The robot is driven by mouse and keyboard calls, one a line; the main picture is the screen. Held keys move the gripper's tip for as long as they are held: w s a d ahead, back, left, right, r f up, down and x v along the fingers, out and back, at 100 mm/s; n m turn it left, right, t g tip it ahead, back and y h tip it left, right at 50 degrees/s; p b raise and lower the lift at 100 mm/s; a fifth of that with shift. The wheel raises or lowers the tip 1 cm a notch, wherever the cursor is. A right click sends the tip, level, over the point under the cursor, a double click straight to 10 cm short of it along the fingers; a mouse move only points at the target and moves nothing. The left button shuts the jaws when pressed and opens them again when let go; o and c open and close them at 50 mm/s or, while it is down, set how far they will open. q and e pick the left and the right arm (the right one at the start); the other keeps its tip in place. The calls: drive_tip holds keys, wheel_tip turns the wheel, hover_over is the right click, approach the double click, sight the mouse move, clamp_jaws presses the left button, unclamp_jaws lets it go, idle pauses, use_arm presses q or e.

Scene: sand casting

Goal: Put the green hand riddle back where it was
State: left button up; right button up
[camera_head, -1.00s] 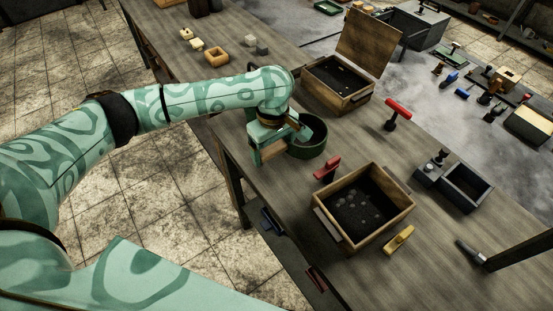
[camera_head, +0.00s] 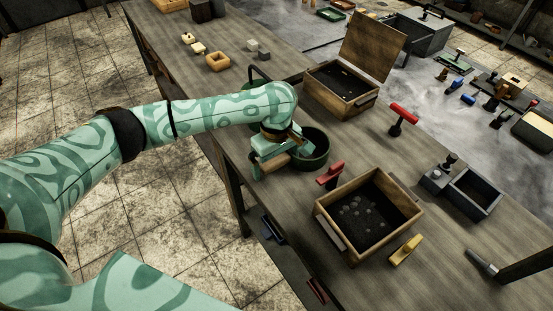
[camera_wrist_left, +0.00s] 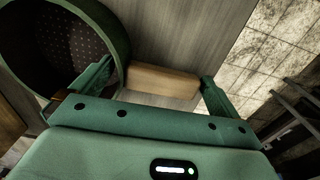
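The green hand riddle (camera_head: 322,158) is a round dark green ring, over the bench just right of my left gripper. In the left wrist view the riddle (camera_wrist_left: 118,32) fills the upper left, with a dotted mesh inside. Its short wooden handle (camera_wrist_left: 165,82) lies between the two fingers of my left gripper (camera_wrist_left: 160,88). Whether the ring touches the bench is hard to tell. My right gripper is out of view.
A red-handled tool (camera_head: 330,173) stands close in front of the riddle. A wooden box of dark sand (camera_head: 332,236) is nearer, an open lidded box (camera_head: 352,109) behind. A red T-handled tool (camera_head: 404,112) stands right. A dark arched handle (camera_head: 259,70) shows behind my arm.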

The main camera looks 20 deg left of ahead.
use_arm(q)
drive_tip(key=shift+r, duration=0.2)
wheel_tip(320, 180, up, 12)
drive_tip(key=p, duration=0.6)
drive_tip(key=shift+c, duration=0.3)
idle(0.5)
